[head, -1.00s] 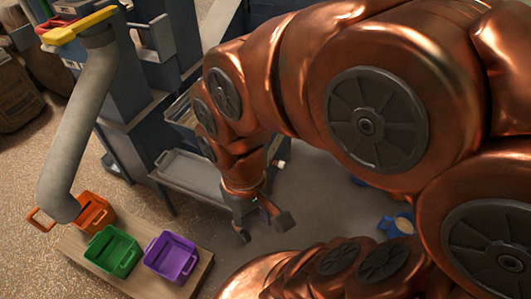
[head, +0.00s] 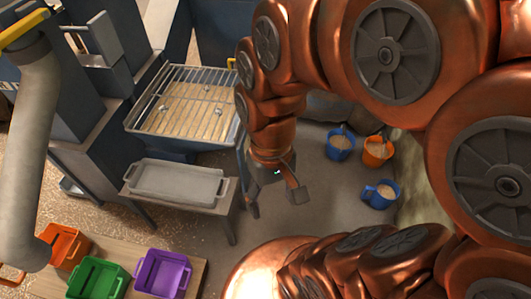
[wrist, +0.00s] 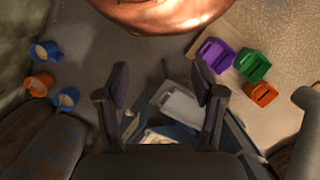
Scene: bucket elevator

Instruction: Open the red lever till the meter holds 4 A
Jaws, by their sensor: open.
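The red lever cannot be made out in the current head view; a yellow lever (head: 25,28) shows at the top left corner, above a thick grey pipe (head: 30,140). No readable meter shows in either view. My gripper (head: 275,197) hangs in the middle of the head view, open and empty, right of a small table with a grey tray and well apart from the yellow lever. In the wrist view its two fingers (wrist: 162,88) stand wide apart with nothing between them.
A grey tray (head: 177,182) and a wire-topped bin (head: 190,105) stand left of my gripper. Orange (head: 65,248), green (head: 98,279) and purple (head: 163,273) bins sit at bottom left. Blue (head: 340,145) and orange (head: 377,151) buckets stand at right. Floor below my gripper is clear.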

